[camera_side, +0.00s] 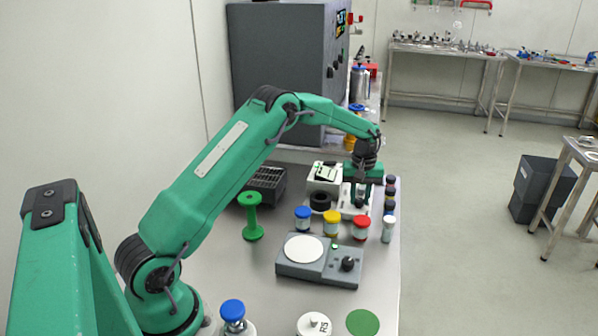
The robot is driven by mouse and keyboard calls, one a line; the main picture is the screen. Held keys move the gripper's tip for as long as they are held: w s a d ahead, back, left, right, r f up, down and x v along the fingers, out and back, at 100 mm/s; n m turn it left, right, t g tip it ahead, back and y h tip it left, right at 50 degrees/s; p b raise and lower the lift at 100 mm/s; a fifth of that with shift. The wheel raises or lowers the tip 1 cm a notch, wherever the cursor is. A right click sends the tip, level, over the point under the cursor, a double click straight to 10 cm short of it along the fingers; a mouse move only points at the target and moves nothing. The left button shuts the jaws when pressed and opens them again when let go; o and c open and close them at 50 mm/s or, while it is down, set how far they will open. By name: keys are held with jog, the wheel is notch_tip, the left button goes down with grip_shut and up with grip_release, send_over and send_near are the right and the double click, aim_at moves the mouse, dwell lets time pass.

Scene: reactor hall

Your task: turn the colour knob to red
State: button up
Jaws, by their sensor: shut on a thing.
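My gripper (360,196) points straight down over a low white unit (349,212) near the right edge of the bench. Its fingers are shut on what appears to be the colour knob on this unit. The knob is mostly hidden by the fingers and too small to make out. I cannot tell which colour it points to.
Blue-lidded (302,218), yellow-lidded (331,222) and red-lidded (360,227) jars stand close in front. A grey device (290,270) with a white disc and black knob (347,264) is nearer. A green spool (251,216) stands left; small dark-capped vials (390,193) stand right.

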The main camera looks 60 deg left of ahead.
jog(key=m, duration=0.4)
jog(key=shift+r+m, duration=0.1)
jog(key=shift+m, duration=0.2)
jog(key=m, duration=0.4)
jog(key=shift+m, duration=0.3)
jog(key=m, duration=0.4)
jog(key=shift+m, duration=0.3)
jog(key=m, duration=0.4)
jog(key=shift+m, duration=0.3)
jog(key=o, duration=1)
